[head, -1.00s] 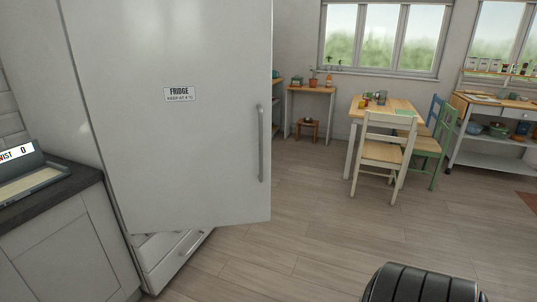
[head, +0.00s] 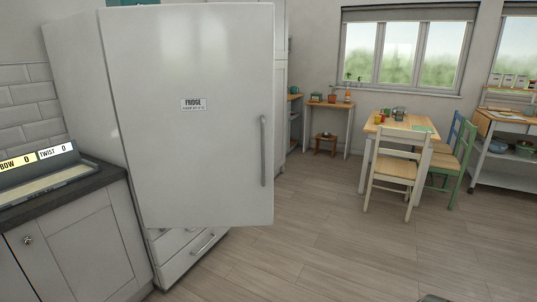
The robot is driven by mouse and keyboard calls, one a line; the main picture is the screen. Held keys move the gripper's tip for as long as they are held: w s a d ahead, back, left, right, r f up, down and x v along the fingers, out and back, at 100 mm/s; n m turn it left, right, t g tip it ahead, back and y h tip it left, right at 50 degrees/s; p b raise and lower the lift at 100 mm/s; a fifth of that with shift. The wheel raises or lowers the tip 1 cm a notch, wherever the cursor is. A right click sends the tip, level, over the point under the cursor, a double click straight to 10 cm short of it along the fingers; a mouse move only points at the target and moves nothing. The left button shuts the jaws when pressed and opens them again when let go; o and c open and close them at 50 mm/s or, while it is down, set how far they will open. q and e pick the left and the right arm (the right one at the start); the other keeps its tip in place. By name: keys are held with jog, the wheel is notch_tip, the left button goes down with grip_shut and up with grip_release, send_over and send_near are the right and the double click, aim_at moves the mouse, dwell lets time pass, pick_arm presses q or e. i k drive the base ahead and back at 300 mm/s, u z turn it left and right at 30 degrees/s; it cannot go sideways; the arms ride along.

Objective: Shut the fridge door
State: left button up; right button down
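The white fridge door (head: 190,140) stands partly open, swung out toward me, with a label reading FRIDGE on it. Its vertical grey handle (head: 264,150) is on the right side of the door. The fridge body (head: 75,90) shows to the left behind the door. Below the door's lower edge, a white drawer front (head: 195,258) of the fridge is visible. The inside of the fridge is mostly hidden by the door. Neither of my grippers is in view, and nothing touches the door.
A dark worktop (head: 95,180) over white cabinets stands at the left, with a display box (head: 45,172) on it. A dining table (head: 398,134) with a white chair (head: 395,180) stands at the back right. The wooden floor (head: 330,240) before the door is clear.

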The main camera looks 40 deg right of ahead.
aim_at(192, 85)
jog(key=z, duration=0.2)
jog(key=i, duration=1.05)
jog(key=z, duration=0.3)
